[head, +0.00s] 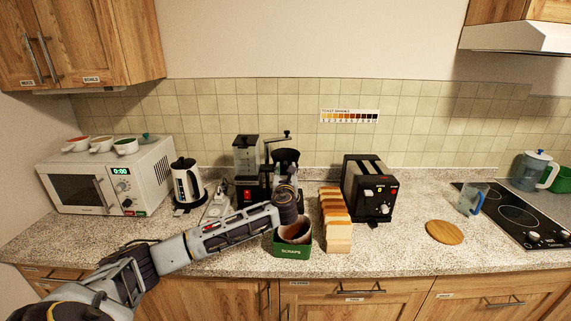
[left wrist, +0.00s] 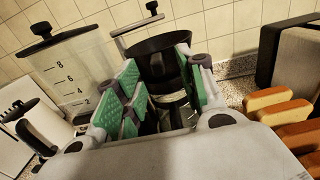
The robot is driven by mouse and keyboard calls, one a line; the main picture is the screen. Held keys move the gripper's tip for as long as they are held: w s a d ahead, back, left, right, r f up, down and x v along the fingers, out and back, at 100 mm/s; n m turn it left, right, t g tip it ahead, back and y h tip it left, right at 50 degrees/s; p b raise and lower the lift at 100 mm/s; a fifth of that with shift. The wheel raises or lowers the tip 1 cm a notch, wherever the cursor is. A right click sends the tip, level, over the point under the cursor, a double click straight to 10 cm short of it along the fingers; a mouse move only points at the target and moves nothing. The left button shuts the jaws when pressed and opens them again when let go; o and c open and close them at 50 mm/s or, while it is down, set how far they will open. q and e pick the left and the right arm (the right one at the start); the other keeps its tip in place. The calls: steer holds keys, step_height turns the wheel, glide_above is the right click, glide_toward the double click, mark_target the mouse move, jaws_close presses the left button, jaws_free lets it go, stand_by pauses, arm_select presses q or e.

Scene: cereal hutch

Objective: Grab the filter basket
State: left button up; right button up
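The black filter basket (head: 286,155) sits at the coffee maker (head: 247,155), under a swing arm with a knob. It also shows in the left wrist view (left wrist: 158,45), just beyond my fingers. My left gripper (left wrist: 158,90) is open, its green pads apart on either side of the basket's near, lower part. A dark part shows between the pads; I cannot tell whether they touch it. In the head view my left gripper (head: 287,190) is in front of the coffee maker and hides its lower right part. My right gripper is not in view.
A green scraps bin (head: 292,251) stands below my left gripper. Bread slices (head: 335,220) and a black toaster (head: 368,188) are to its right; a kettle (head: 187,182) and microwave (head: 107,177) are left. Counter around the round wooden board (head: 444,232) is mostly clear.

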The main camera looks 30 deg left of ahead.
mark_target(285, 167)
arm_select(q)
steer(key=shift+p+x, duration=0.4)
steer(key=shift+x, duration=1.6)
steer(key=shift+a, duration=0.1)
jaws_close()
